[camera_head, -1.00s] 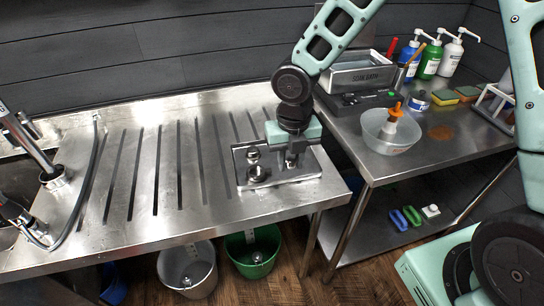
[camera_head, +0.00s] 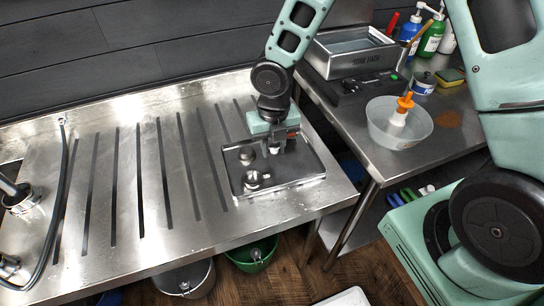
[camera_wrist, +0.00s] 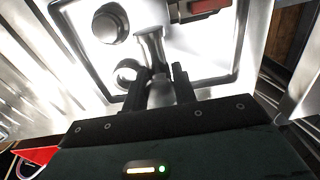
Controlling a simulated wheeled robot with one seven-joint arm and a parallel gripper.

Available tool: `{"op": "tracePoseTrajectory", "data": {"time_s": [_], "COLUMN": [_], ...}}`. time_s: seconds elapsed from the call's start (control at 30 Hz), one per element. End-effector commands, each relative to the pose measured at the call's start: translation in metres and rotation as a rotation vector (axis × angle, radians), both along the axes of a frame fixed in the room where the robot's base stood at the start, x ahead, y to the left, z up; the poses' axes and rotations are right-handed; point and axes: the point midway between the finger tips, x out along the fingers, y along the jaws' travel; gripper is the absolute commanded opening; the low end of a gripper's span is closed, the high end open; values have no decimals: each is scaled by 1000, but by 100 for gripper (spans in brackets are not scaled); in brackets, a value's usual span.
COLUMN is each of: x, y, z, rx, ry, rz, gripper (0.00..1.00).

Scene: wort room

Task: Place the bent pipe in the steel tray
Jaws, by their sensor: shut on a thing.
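A shallow metal tray (camera_head: 310,173) lies on the ribbed steel drainboard, near its right end. My gripper (camera_head: 278,146) points down over the tray's right half. In the wrist view my gripper (camera_wrist: 160,75) is shut on a shiny metal piece, which looks like the bent pipe (camera_wrist: 149,42). Its lower part is hidden between the fingers, and I cannot tell whether it touches the tray. Two round metal fittings, one farther back (camera_head: 246,153) and one nearer (camera_head: 253,180), stand in the tray's left half.
A red-and-grey part (camera_wrist: 204,6) is just beyond the pipe. The drainboard (camera_head: 135,190) left of the tray is clear. The right bench holds a steel bath (camera_head: 352,60) and a clear bowl (camera_head: 415,130). A pale flat thing (camera_head: 345,298) shows at the bottom edge. Buckets stand below.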

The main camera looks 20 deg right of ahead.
Motion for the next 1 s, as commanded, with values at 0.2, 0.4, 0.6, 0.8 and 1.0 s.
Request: {"op": "tracePoseTrajectory", "data": {"time_s": [0.2,0.4,0.6,0.8,1.0], "x": [0,0,1,0,0], "y": [0,1,0,0,0], "z": [-18,-44,-46,-50,-49], "rx": [0,0,0,0,0], "ry": [0,0,-2,-1,-1], "rz": [2,1,-1,1,0], "gripper": [0,0,0,0,49]}}
